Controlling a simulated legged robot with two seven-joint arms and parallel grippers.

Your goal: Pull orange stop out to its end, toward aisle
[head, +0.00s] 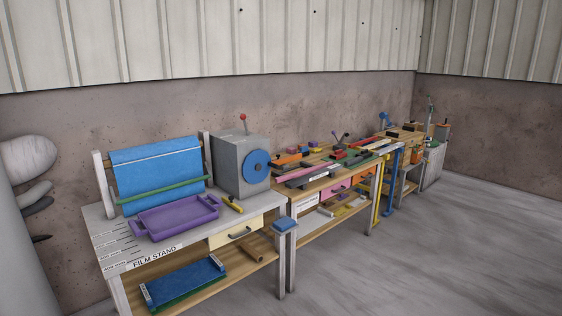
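Several orange things show in the head view, and I cannot tell for sure which is the orange stop. An orange block (287,158) lies on the left part of the wooden workbench (318,186). An orange-red front (362,182) sits under the bench top, right of a pink drawer (335,190). All are small and far from me. Pale rounded parts at the left edge look like my own arm. No gripper fingers can be made out, and my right gripper is out of view.
A grey film stand (92,222) is nearest, with a purple tray (178,216), a blue sheet (155,170) and a grey box with a blue disc (257,166). The grey floor (430,260) at right is clear.

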